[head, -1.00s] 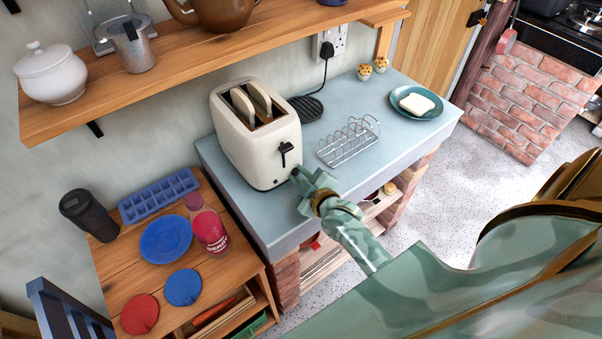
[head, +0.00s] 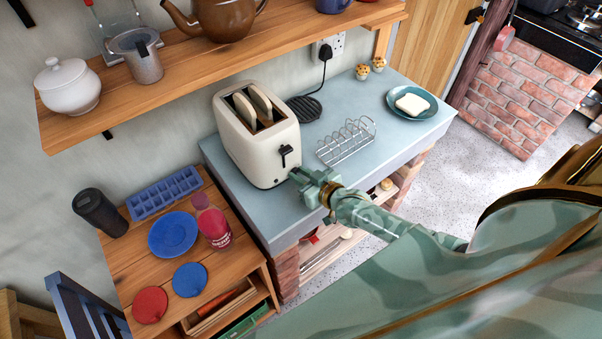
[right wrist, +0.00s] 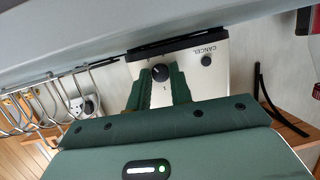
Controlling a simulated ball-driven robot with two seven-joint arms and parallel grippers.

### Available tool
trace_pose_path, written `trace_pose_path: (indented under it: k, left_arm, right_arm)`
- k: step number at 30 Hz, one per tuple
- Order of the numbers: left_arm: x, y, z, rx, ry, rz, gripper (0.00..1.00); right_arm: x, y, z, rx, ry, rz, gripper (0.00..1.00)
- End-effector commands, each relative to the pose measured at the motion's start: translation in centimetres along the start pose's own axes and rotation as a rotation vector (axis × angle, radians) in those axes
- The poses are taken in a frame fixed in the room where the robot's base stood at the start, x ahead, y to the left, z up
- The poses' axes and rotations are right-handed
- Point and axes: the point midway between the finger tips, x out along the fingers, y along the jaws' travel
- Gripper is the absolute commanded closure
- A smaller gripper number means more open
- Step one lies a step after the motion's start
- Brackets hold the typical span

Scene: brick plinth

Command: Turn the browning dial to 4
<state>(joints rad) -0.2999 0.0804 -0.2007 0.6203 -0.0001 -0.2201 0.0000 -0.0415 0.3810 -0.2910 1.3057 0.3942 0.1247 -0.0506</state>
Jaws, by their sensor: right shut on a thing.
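The cream toaster (head: 255,145) stands on the blue-grey worktop, with two bread slices (head: 252,105) in its slots and a black lever (head: 286,155) on its front. My right gripper (head: 296,175) is at the lower front of the toaster and hides the dial in the head view. In the right wrist view, the black browning dial (right wrist: 160,73) sits between the green fingers of the same gripper (right wrist: 161,78), which are shut on it. A small "1" shows below the dial; its setting is not readable. The CANCEL button (right wrist: 206,60) is beside it. My left gripper is out of view.
A wire toast rack (head: 346,142) stands close to the right of the gripper. A plate with butter (head: 411,104) is farther right. A wooden shelf (head: 190,75) overhangs the back. A lower wooden table (head: 222,270) holds a bottle, plate and cup.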

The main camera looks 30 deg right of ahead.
Motion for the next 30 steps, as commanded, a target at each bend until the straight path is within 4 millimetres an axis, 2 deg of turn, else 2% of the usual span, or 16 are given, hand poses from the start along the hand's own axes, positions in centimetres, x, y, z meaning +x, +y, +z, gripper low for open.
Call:
trace_pose_path:
  k: [18, 19, 21, 30]
  left_arm:
    - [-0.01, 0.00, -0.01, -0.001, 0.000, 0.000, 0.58]
    - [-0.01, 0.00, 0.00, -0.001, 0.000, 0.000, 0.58]
    - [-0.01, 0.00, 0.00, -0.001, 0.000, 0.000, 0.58]
    - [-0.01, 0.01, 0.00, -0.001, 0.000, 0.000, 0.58]
  right_arm:
    - [0.00, 0.01, 0.06, 0.039, 0.002, -0.013, 1.00]
    - [0.00, 0.01, 0.06, 0.039, 0.002, -0.013, 0.73]
    - [0.00, 0.00, 0.06, 0.039, 0.003, -0.013, 0.57]
    - [0.01, 0.00, 0.02, 0.039, 0.003, -0.013, 0.57]
